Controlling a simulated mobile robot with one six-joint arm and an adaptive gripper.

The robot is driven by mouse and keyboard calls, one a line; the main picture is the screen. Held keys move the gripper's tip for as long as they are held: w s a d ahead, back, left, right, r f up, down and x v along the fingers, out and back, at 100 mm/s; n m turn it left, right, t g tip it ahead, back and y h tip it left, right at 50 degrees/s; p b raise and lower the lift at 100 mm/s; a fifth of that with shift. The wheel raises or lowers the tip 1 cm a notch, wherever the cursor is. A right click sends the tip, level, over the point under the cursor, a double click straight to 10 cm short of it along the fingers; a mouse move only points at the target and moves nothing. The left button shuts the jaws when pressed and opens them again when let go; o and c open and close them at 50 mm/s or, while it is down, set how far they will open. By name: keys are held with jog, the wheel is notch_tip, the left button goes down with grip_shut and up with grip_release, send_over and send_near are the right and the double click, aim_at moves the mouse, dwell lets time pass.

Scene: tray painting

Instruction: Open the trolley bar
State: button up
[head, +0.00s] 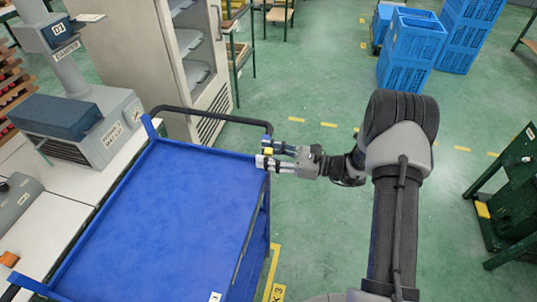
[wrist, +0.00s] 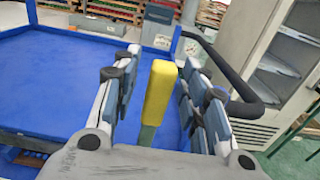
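The blue trolley (head: 165,215) stands at the left of the head view, with a flat, empty top. A black bar (head: 205,117) curves along its far end; it also shows at the right of the wrist view (wrist: 237,82). A yellow grip (wrist: 160,92) stands upright at the trolley's edge, on a greenish stem. In the head view only a small yellow patch (head: 268,151) of it shows. My gripper (head: 277,154) is at the trolley's far right corner. Its fingers are open on both sides of the yellow grip, with gaps visible in the wrist view.
A bench with a grey machine (head: 105,130) stands left of the trolley. A tall cabinet (head: 150,60) stands behind it. Blue crates (head: 412,45) are stacked at the back right. A green stand (head: 510,195) is at the far right. Green floor is clear beyond my arm.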

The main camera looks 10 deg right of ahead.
jog(key=v, duration=1.2)
jog(key=shift+c, duration=0.4)
